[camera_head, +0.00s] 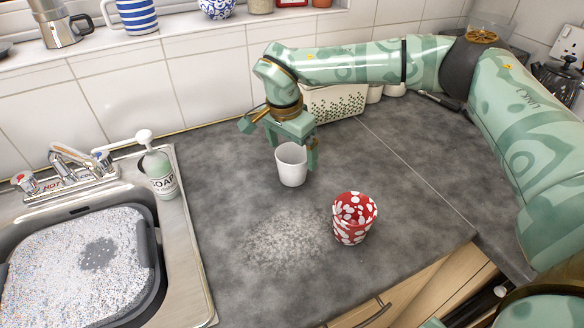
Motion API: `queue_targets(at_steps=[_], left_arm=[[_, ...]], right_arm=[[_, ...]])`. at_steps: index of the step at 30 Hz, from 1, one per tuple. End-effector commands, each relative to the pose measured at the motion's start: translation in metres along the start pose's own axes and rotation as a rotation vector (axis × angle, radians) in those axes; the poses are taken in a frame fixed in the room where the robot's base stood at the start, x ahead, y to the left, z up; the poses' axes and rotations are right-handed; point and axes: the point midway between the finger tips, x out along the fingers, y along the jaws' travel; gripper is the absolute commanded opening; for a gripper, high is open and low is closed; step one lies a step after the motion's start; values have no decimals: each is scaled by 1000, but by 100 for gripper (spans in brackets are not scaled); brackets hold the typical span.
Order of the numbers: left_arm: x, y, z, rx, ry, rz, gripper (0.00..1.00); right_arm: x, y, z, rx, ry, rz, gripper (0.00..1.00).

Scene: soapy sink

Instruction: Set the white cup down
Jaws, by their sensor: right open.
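The white cup (291,166) stands upright on the grey countertop (230,200), behind the red cup. My right gripper (297,150) is at the cup, its jaws open, with one finger beside the cup's right side. Whether the finger touches the cup I cannot tell. The other finger is partly hidden. A red cup with white spots (354,217) stands on the counter in front and to the right of the white cup. My left gripper does not show.
At left is a steel sink with a foamy basin (80,265), taps (78,170) and a soap bottle (159,174). A wet, foamy patch (285,238) lies left of the red cup. A perforated white basket (334,102) stands at the wall behind my right gripper.

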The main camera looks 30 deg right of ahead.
Motion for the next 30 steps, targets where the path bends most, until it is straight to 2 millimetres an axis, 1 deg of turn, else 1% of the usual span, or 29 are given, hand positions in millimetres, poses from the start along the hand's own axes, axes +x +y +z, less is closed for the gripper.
queue_targets(at_steps=[2, 9, 12, 17, 18, 20, 21, 22, 23, 30], left_arm=[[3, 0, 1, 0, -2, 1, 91], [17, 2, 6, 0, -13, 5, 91], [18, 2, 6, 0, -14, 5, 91], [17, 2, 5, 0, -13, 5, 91], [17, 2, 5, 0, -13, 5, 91], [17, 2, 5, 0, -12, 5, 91], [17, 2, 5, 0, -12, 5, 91], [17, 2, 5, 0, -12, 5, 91], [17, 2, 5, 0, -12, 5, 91], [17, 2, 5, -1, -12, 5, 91]], right_arm=[[8, 1, 1, 0, -1, 1, 96], [48, 5, 6, -1, -1, 4, 96], [52, 5, 6, -1, 0, 1, 96], [50, 5, 6, -1, 1, 0, 96], [50, 5, 6, -1, 1, 0, 84], [50, 5, 6, -1, 1, 0, 68], [50, 5, 6, -1, 0, 0, 57], [50, 5, 6, -1, 0, 0, 48], [50, 5, 6, -1, 0, 0, 44], [50, 5, 6, -1, 1, 0, 44]])
